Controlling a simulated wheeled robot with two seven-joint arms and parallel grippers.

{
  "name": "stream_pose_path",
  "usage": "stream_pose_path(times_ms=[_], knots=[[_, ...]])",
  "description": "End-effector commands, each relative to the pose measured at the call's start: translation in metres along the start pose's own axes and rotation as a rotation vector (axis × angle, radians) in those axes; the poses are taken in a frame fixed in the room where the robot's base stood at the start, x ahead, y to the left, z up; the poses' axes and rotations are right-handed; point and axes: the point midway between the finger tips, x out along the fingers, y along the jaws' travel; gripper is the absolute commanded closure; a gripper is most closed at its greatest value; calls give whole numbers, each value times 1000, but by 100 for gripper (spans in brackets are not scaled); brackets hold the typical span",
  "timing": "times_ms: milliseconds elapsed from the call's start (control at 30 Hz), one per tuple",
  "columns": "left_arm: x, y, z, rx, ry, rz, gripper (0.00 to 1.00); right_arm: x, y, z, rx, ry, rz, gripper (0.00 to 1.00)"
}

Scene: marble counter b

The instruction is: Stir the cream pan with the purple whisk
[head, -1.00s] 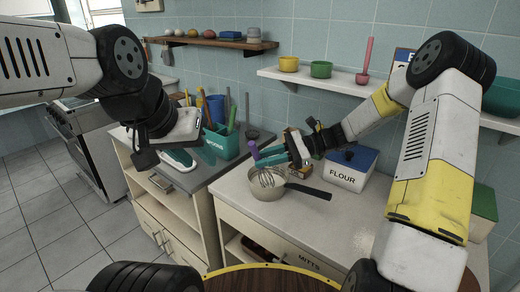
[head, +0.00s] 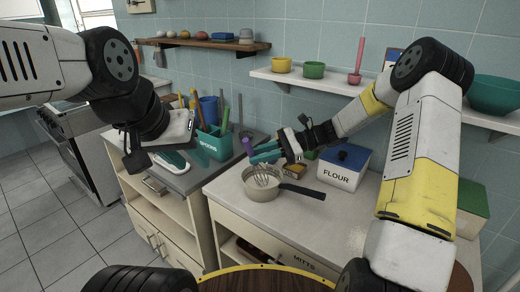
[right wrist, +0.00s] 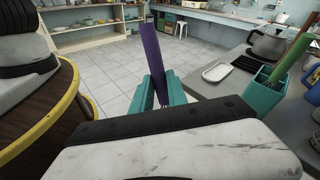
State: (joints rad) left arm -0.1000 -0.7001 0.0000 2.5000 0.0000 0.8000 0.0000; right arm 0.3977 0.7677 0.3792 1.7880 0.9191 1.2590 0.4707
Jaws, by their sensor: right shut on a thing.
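The cream pan (head: 262,192) sits on the marble counter, its dark handle pointing right.
A teal utensil holder (head: 214,146) stands left of the pan on the grey counter. A flour box (head: 342,170) with a blue lid stands behind right. Shelves with bowls (head: 314,70) run along the wall. The counter right of the pan handle is clear.

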Motion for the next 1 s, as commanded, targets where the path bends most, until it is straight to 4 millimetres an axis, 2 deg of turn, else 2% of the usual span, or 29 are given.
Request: stream_pose_path(times_ms=[233, 1000], knots=[[0, 0, 0, 0, 0, 0, 64, 0, 0, 6, -1, 0, 0, 100], [0, 0, 0, 0, 0, 0, 64, 4, 0, 60, -2, 0, 0, 100]])
